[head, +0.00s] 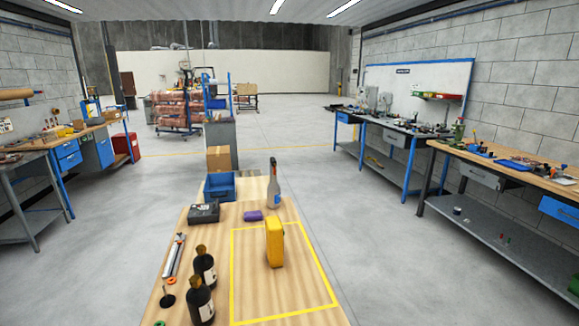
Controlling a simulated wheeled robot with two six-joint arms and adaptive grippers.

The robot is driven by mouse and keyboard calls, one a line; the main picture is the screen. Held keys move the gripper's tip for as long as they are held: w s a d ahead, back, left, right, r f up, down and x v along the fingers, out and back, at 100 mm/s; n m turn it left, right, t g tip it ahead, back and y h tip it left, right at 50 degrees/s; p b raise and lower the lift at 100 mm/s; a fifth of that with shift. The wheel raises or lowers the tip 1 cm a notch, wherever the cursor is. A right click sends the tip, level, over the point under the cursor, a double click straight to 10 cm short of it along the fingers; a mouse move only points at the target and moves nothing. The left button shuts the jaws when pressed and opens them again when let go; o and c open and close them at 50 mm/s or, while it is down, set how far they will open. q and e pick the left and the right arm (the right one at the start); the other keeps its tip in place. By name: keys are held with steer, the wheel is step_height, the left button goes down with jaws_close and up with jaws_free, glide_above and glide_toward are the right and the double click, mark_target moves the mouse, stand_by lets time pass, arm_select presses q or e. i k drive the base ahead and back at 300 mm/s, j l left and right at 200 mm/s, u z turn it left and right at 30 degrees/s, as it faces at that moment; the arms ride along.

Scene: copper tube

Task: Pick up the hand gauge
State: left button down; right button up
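A yellow, upright block-shaped device (274,242) stands on the wooden table (240,297) in front of me, inside a yellow taped rectangle. It may be the hand gauge, but I see only a plain yellow side and cannot tell for sure. Neither of my grippers is in the head view, and nothing touches the yellow device.
Two dark bottles (201,303) and metal rods (174,255) stand or lie on the left of the table. A black case (203,213), a purple item (253,216), a grey bottle (273,188) and a blue bin (220,186) are behind. The tape's right side is clear.

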mark_target(274, 233)
steer(key=l+z, duration=0.6)
steer(key=z, duration=0.15)
steer(key=i+l+z, duration=0.1)
steer(key=l+z, duration=0.15)
steer(key=z, duration=0.15)
steer(key=i+l+z, duration=0.35)
steer(key=i+l, duration=0.75)
steer(key=i+j+u, duration=0.1)
steer(key=u, duration=0.3)
steer(key=i+u, duration=0.3)
steer(key=u, duration=0.15)
steer(key=i+l+u, duration=0.1)
steer(key=u, duration=0.3)
steer(key=i+l+u, duration=0.2)
steer(key=u, duration=0.25)
steer(key=i+u, duration=0.35)
steer(key=u, duration=0.15)
steer(key=i+l+u, duration=0.1)
steer(key=i+u, duration=0.2)
steer(key=u, duration=0.2)
steer(key=i+l+u, duration=0.25)
steer(key=u, duration=0.2)
steer(key=i+l+u, duration=0.3)
steer(key=u, duration=0.2)
steer(key=i+l+u, duration=0.2)
steer(key=l+u, duration=0.3)
steer(key=i+l+u, duration=0.1)
steer(key=l+u, duration=0.65)
steer(key=l, duration=0.25)
steer(key=i, duration=0.05)
